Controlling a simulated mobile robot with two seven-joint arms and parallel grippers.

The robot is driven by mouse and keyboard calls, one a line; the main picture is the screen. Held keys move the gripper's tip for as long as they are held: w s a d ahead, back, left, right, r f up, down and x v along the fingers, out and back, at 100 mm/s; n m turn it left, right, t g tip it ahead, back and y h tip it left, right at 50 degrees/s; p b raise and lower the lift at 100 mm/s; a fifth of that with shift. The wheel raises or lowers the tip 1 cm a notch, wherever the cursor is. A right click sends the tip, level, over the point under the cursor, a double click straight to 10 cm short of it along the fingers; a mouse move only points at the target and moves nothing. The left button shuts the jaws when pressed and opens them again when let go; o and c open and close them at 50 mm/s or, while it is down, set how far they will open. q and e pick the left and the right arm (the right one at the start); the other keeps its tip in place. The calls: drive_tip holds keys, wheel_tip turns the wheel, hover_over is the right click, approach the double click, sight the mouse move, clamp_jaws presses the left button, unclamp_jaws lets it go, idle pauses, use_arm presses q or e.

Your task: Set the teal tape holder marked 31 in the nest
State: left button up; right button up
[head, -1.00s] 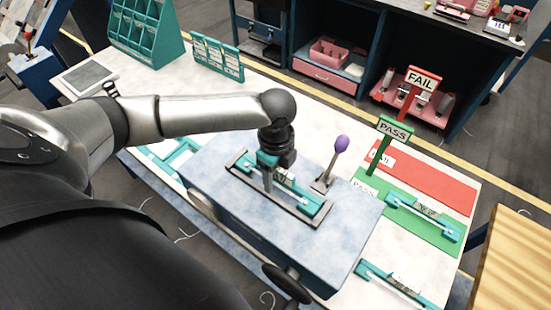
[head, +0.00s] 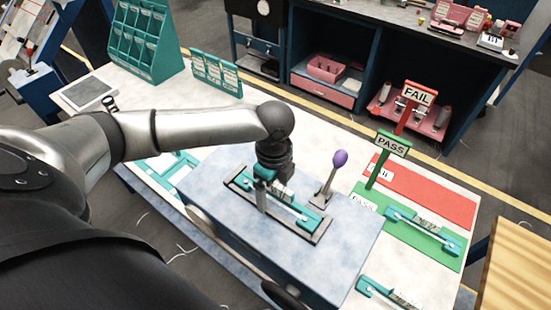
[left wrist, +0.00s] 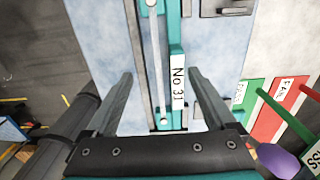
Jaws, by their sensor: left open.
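The teal tape holder marked 31 (head: 301,211) lies lengthwise along the dark grey nest (head: 318,237) on the blue-grey block. Its white label "No 31" (left wrist: 178,82) is readable in the left wrist view. My left gripper (head: 262,208) is over the holder's left half, pointing down. In the left wrist view, its two fingers (left wrist: 160,76) are spread wide, with the holder and a pale rod between them and gaps on both sides. Whether the holder is fully seated cannot be told. My right gripper is not in view.
A purple-knobbed lever (head: 339,160) stands just behind the nest. To the right are a green PASS sign (head: 392,145), a red mat (head: 440,195) and a green mat (head: 440,250) bearing another teal holder (head: 422,229). One more holder (head: 388,293) lies near the front right.

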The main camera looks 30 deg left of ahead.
sight(276, 196)
use_arm(q)
wheel_tip(276, 196, up, 14)
drive_tip(key=w, duration=0.1)
drive_tip(key=shift+r, duration=0.15)
idle(0.6)
